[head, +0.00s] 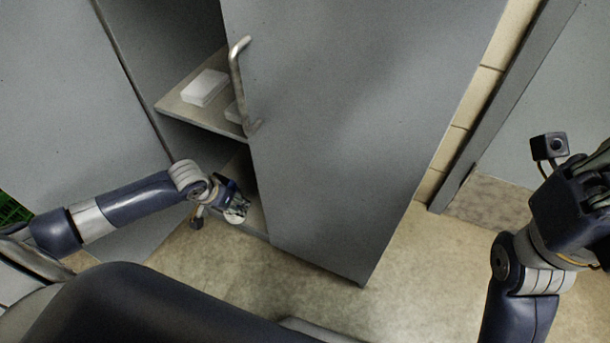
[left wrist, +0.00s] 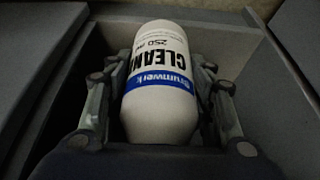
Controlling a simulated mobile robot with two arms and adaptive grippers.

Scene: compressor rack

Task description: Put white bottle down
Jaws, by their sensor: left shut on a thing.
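The white bottle (left wrist: 160,85) fills the middle of the left wrist view, with black "CLEANER"-like lettering and a blue band. My left gripper (left wrist: 160,100) is shut on it, one finger on each side. In the head view my left gripper (head: 234,200) is at the lower opening of the grey cabinet, and a small white part of the bottle (head: 236,217) shows at it. Whether the bottle touches the cabinet floor cannot be told. My right gripper is at the right edge of the head view, partly cut off, and its fingers are not clear.
The cabinet door (head: 350,120) with its metal handle (head: 238,80) stands to the right of the opening. A green crate (head: 12,210) is at the far left. The floor (head: 420,270) in front is clear.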

